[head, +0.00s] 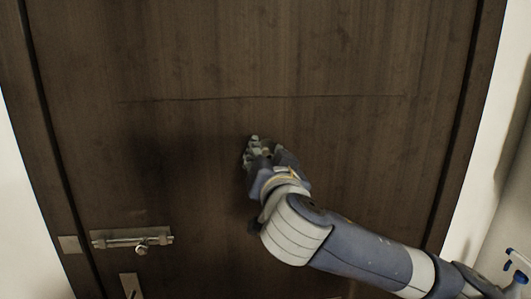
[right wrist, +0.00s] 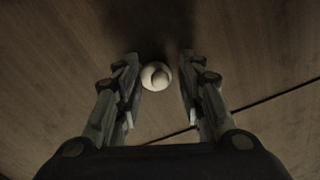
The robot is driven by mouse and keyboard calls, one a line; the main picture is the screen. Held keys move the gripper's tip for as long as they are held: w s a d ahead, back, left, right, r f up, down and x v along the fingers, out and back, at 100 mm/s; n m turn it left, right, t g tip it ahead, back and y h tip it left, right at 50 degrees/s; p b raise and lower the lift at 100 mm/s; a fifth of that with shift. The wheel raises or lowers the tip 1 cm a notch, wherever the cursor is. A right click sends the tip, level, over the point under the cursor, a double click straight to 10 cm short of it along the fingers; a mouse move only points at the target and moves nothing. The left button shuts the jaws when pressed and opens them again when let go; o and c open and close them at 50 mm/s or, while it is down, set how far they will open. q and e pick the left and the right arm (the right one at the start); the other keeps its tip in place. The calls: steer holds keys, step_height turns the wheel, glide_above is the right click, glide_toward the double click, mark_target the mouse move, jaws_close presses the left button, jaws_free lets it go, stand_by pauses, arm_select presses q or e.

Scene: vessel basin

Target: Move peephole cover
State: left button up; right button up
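The peephole cover (right wrist: 155,75) is a small round pale disc on the dark wooden door (head: 330,60). In the right wrist view it lies between my right gripper's two fingers, nearer the left finger. My right gripper (right wrist: 160,78) is open, with a gap between its fingertips. In the head view my right gripper (head: 252,146) is in front of the middle of the door and mostly hides the cover. Whether a finger touches the cover I cannot tell. My left gripper is not in view.
A metal slide bolt (head: 132,239) is on the door at the lower left, with a metal handle plate (head: 131,286) below it. White walls flank the door. A thin crack runs across the door above my gripper. A rack with blue parts (head: 517,262) is at the lower right.

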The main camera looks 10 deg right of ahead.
steer(key=shift+c, duration=0.2)
jaws_close()
steer(key=shift+f, duration=0.1)
steer(key=n+b, duration=0.1)
steer(key=n, duration=0.1)
steer(key=d+f+n+b, duration=0.1)
steer(key=n, duration=0.2)
steer(key=d+n+b, duration=0.1)
steer(key=n, duration=0.2)
steer(key=shift+f, duration=0.25)
steer(key=n+p, duration=0.1)
steer(key=n, duration=0.1)
steer(key=d+n, duration=0.1)
steer(key=n, duration=0.2)
steer(key=shift+d+f+p, duration=0.15)
steer(key=shift+d+p, duration=0.05)
steer(key=shift+p, duration=0.15)
steer(key=shift+n, duration=0.4)
